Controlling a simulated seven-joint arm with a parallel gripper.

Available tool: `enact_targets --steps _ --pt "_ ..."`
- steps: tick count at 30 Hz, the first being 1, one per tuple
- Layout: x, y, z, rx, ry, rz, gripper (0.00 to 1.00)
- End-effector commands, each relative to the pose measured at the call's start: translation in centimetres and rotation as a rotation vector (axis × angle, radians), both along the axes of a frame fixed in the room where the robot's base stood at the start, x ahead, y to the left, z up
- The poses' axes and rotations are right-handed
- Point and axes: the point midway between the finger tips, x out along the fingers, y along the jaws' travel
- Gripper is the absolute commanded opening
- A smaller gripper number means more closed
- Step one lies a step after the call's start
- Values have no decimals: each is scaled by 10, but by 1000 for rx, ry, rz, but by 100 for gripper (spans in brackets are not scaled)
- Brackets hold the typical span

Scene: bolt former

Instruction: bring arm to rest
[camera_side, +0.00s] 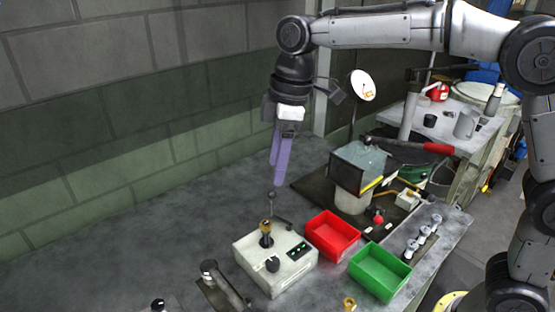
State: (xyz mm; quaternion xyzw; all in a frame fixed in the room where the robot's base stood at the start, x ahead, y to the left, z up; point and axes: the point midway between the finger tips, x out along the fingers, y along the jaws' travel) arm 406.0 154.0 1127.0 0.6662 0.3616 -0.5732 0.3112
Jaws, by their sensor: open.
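My gripper (276,174) hangs from my arm with its long purple fingers pointing down, above the grey bench and behind the white machine box. The fingers overlap in this view, and I see nothing held between them. My fingertips are in the air, apart from the box.
A red bin (333,229) and a green bin (380,266) stand right of the box, looking empty. A thin rod with a ball (272,196) rises behind the box. A glass-topped machine (361,165) stands farther right. The bench's left part (110,235) is clear.

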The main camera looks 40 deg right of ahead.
Motion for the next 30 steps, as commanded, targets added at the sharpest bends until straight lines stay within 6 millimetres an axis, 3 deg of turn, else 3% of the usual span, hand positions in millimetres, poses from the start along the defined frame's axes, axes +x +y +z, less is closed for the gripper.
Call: enact_targets --steps 4,8,12,17,20,24,30 --pt "1 -4 2 1 -5 -9 64" --pt "-6 -21 32 21 -70 -43 64" --pt "-47 -59 63 31 -141 -118 64" --pt "-108 -100 72 47 -220 -289 64" --pt "-148 -120 63 60 -263 -419 64" --pt "-197 -140 36 88 -310 -605 64" --pt "-240 -152 -15 129 -330 -832 64"
